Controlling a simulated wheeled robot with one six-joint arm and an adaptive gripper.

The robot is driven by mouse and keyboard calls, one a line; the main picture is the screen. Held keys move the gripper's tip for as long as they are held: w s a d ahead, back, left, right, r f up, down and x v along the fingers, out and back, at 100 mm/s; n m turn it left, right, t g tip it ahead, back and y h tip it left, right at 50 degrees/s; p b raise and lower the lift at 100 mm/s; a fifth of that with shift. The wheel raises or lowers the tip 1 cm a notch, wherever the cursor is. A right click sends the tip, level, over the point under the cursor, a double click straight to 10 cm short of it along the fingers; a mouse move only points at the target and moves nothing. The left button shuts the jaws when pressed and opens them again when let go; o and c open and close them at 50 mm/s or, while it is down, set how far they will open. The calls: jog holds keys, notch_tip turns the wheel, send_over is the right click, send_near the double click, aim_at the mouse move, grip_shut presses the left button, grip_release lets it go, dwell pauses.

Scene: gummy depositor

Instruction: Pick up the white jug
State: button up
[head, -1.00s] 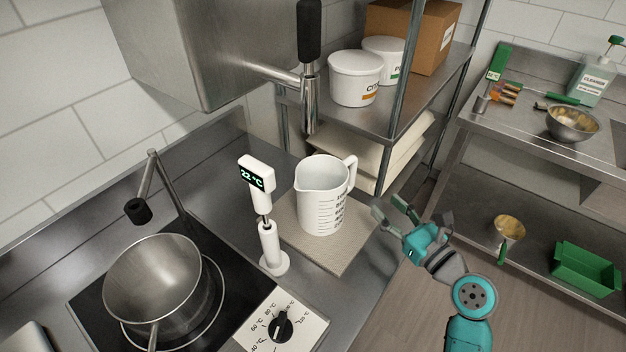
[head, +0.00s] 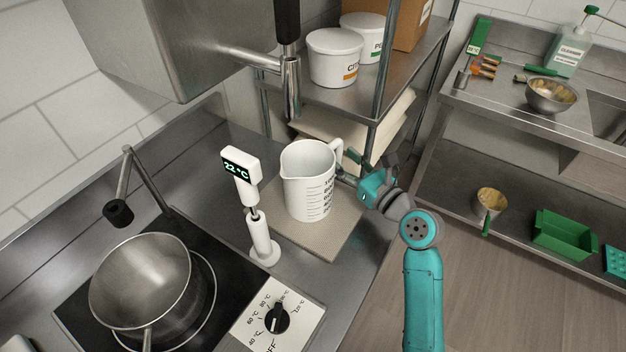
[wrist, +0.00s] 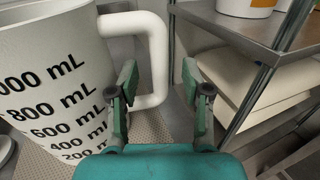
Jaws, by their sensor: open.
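The white jug (head: 308,190) stands upright on a beige mat (head: 334,240) on the steel counter, with its handle (head: 338,150) towards the right. My gripper (head: 349,167) is at the jug's right side, by the handle. In the wrist view the jug (wrist: 50,80) fills the left, with black volume marks on it. The handle (wrist: 157,60) reaches in ahead of my gripper (wrist: 160,85). The fingers are apart, the left one close to the handle's lower part and the right one to the right of the handle. I cannot tell whether either touches it.
A thermometer stand (head: 260,235) is left of the jug. A pot (head: 140,285) sits on the hob further left, with a dial (head: 278,318) in front. A steel shelf (head: 408,75) with white tubs (head: 335,58) stands behind the jug. A steel table is at right.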

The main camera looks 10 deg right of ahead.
jog(key=x, duration=0.2)
jog(key=shift+w+a, duration=0.15)
jog(key=shift+w, duration=0.25)
grip_shut()
jog(key=shift+r, duration=0.15)
